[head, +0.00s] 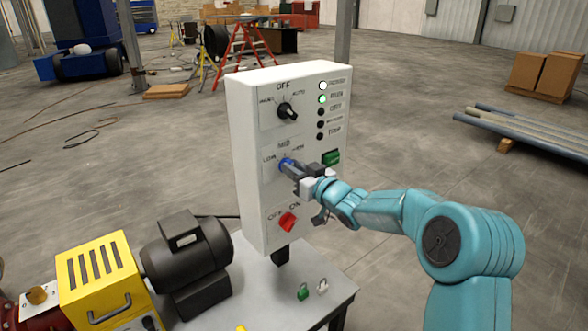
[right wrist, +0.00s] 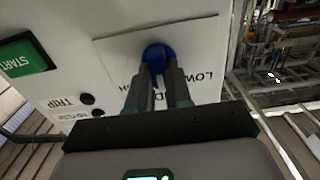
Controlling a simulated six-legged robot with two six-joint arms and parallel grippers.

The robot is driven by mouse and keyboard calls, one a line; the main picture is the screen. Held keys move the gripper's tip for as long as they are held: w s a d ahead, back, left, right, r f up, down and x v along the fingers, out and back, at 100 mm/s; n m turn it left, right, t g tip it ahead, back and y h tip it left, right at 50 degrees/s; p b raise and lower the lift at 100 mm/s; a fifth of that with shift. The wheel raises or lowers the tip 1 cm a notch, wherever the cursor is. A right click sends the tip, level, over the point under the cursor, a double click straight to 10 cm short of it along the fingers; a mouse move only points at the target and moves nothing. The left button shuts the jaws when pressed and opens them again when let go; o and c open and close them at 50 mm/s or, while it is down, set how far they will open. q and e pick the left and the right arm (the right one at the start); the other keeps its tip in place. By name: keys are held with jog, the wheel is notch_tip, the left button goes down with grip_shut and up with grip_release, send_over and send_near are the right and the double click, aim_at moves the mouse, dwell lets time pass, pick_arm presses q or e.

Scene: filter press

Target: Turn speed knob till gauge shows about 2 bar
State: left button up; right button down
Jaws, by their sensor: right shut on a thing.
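The speed knob is blue (head: 286,164), on the front of a white control box (head: 250,200), on a plate marked LOW, MID and a partly covered third word. My right gripper (head: 290,167) is shut on this knob, reaching in from the right. In the right wrist view the two fingers (right wrist: 158,88) sit on either side of the blue knob (right wrist: 158,55) and partly cover it and the plate's lettering. I cannot read the knob's pointer clearly. No gauge can be made out in either view. My left gripper is not in view.
Above is a black selector (head: 287,111); below is a red ON/OFF switch (head: 288,221). A green START button (head: 331,157) is close beside my right gripper. A motor (head: 186,260) and yellow guard (head: 103,280) stand left of the box. Open floor lies behind.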

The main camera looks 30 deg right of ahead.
jog(key=shift+f, duration=0.15)
jog(key=c, duration=1)
grip_release()
jog(key=shift+s, duration=0.1)
jog(key=shift+c, duration=0.2)
jog(key=s+d+b, duration=0.1)
jog(key=s+b, duration=0.3)
jog(key=s, duration=1.2)
jog(key=shift+d, duration=0.15)
jog(key=shift+s, duration=0.1)
